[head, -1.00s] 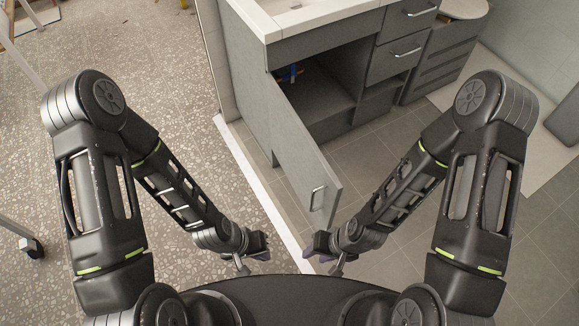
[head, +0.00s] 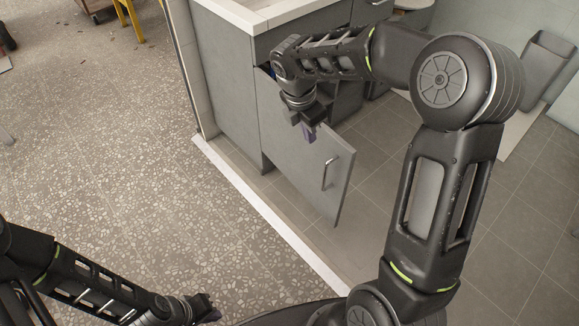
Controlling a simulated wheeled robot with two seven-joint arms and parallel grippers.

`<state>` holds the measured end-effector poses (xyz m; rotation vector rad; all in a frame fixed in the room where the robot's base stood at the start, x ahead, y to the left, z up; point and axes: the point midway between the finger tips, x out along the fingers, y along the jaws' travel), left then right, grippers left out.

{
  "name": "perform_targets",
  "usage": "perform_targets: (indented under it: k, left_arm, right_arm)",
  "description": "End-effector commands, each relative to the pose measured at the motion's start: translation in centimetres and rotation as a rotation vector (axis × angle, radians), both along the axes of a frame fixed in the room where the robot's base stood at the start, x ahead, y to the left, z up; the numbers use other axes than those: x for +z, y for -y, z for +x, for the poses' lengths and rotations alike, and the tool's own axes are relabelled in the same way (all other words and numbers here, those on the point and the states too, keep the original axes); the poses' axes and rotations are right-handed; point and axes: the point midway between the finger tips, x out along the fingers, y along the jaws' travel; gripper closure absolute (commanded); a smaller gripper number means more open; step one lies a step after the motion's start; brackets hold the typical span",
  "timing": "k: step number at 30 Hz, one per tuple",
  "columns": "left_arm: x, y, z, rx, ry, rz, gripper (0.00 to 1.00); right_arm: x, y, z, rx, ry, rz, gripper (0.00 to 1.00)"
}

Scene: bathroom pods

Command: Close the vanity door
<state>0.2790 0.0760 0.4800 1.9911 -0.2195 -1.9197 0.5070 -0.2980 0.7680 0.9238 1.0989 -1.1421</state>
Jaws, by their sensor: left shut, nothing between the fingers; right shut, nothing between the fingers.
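The vanity (head: 222,85) is a grey cabinet with a white top at the upper middle. Its door (head: 291,158) stands open, swung out toward me, with a metal handle (head: 328,173) near its free edge. My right gripper (head: 309,135) is shut and empty. It is in front of the upper part of the door in the picture, left of the handle; I cannot tell if it touches. My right forearm hides much of the cabinet opening. My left gripper (head: 212,311) is shut and empty, low in the picture over the speckled floor, away from the door.
A white floor strip (head: 262,208) separates the speckled floor (head: 120,150) from the grey tiles (head: 375,205). A grey bin-like object (head: 547,62) stands at the upper right. A yellow-legged item (head: 129,14) is at the top left. The speckled floor left of the vanity is clear.

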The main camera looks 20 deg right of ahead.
Motion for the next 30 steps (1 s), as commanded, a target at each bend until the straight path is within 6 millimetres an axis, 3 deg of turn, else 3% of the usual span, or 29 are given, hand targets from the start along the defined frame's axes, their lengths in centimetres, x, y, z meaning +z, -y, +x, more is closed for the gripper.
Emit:
perform_targets:
  k: [5,17,23,30]
  left_arm:
    - [0.0,0.1,0.1,-0.003,0.003,-0.002,1.0]
    - [-0.2,0.1,0.1,-0.002,0.002,-0.001,1.0]
    - [-0.7,0.1,0.0,-0.002,0.002,-0.001,1.0]
    - [-1.4,0.1,0.0,-0.002,0.002,-0.001,1.0]
  right_arm:
    - [0.9,0.8,-0.1,0.024,-0.011,-0.026,1.0]
    - [-0.2,0.9,-0.1,0.022,-0.012,-0.023,1.0]
    - [-3.0,1.6,0.0,0.02,-0.014,-0.021,1.0]
    - [-7.8,2.8,0.3,0.022,-0.016,-0.022,1.0]
